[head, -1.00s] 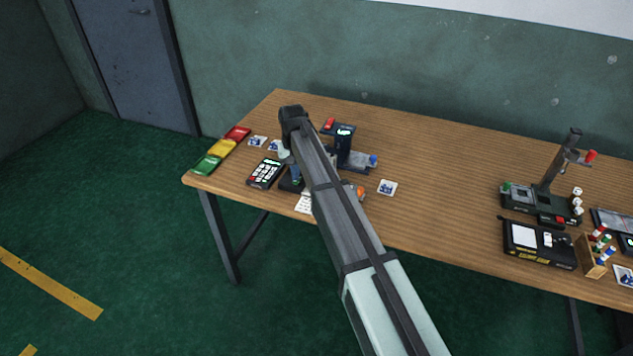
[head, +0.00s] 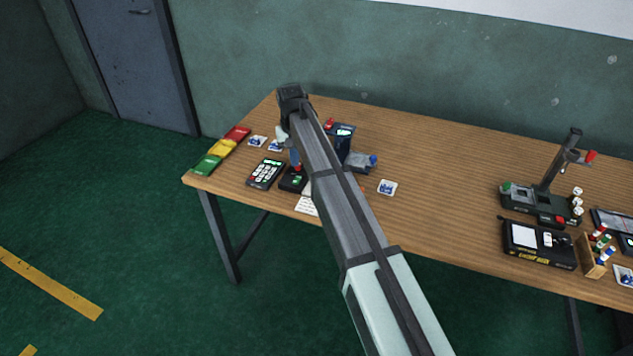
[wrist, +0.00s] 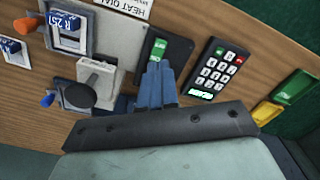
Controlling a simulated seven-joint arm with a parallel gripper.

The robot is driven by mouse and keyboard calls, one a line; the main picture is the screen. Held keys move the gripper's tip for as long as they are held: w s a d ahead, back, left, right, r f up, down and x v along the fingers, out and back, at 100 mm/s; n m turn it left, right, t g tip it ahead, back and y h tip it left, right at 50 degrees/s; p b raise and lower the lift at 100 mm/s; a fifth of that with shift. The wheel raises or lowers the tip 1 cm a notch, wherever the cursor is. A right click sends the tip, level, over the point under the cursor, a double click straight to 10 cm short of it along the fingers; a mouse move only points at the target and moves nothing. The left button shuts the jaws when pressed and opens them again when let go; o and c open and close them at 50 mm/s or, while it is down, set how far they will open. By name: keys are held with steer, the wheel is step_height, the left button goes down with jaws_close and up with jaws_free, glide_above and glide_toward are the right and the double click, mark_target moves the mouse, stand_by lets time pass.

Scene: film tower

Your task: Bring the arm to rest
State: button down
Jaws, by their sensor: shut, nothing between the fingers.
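My arm reaches across the head view from the bottom right to the left part of the wooden table (head: 430,220). My gripper (head: 295,165) points down from the arm's end, above a small dark box (head: 290,186) with a red button. In the wrist view, the blue fingers of my gripper (wrist: 160,66) are together, with nothing held between them. Their tips overlap the dark box (wrist: 180,52) with the green label in that view. I cannot tell the exact height of the gap. The arm hides part of the table and its devices.
A keypad (head: 266,173) lies left of the gripper. Red, yellow and green pads (head: 221,149) line the table's left end. A dark upright device (head: 343,145) stands behind the arm. A stand with a lever (head: 545,190) is at the right. The table's middle is mostly clear.

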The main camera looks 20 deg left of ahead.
stand_by(0.3)
steer(key=s+d+f+m+g+y, duration=0.2)
steer(key=s+d+f+m+y, duration=0.1)
steer(key=s+d+f, duration=0.5)
steer(key=s+d+f+m+g+y, duration=0.1)
steer(key=s+d+f+m+y, duration=0.15)
steer(key=s+d+f, duration=0.45)
steer(key=s+d+f+m, duration=0.1)
steer(key=s+d+f, duration=0.2)
steer(key=d+f, duration=0.35)
steer(key=s+d+f+m+h, duration=0.1)
steer(key=s+d+f+m, duration=0.1)
steer(key=s+d+f, duration=0.35)
steer(key=s+d+f+m, duration=0.1)
steer(key=s+d+f, duration=0.1)
steer(key=d+f, duration=0.6)
steer(key=s+d+f+n+g+h, duration=0.1)
steer(key=s+d+f+g+h, duration=0.1)
steer(key=s+d+f, duration=0.3)
steer(key=s+d+f+n+g+h, duration=0.1)
steer(key=s+d+f, duration=0.5)
steer(key=s+d, duration=0.7)
steer(key=s+n+h, duration=0.1)
steer(key=s, duration=0.1)
steer(key=shift+s+d+f+g, duration=0.3)
steer(key=shift+s+g, duration=0.05)
steer(key=shift+g, duration=0.05)
steer(key=shift+n+h, duration=0.25)
